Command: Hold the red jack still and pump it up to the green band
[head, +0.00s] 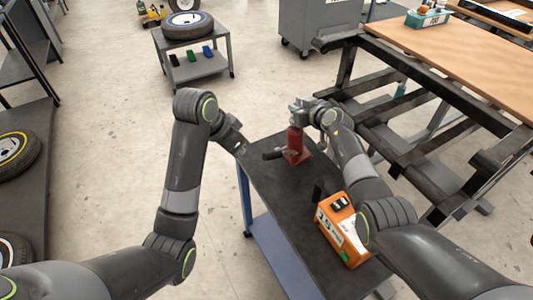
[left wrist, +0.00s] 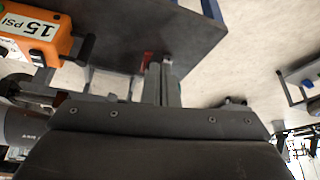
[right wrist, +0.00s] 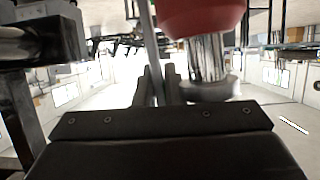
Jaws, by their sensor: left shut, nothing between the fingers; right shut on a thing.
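The red jack (head: 297,148) stands upright on the dark top of a small cart (head: 262,178). In the right wrist view its red body (right wrist: 200,14) and chrome piston (right wrist: 207,58) fill the top, just beside my right gripper (right wrist: 155,85). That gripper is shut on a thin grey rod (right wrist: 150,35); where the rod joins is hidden. My left gripper (left wrist: 160,80) is shut and empty; in the head view its tip is left of the jack, near the cart's edge. A dark handle-like part (head: 273,153) juts left from the jack's base. I cannot make out a green band.
An orange box marked 15 PSI (head: 342,228) sits on the cart nearer me, by my right arm. A wooden-topped bench with a dark frame (head: 470,60) stands to the right. Open floor lies left of the cart.

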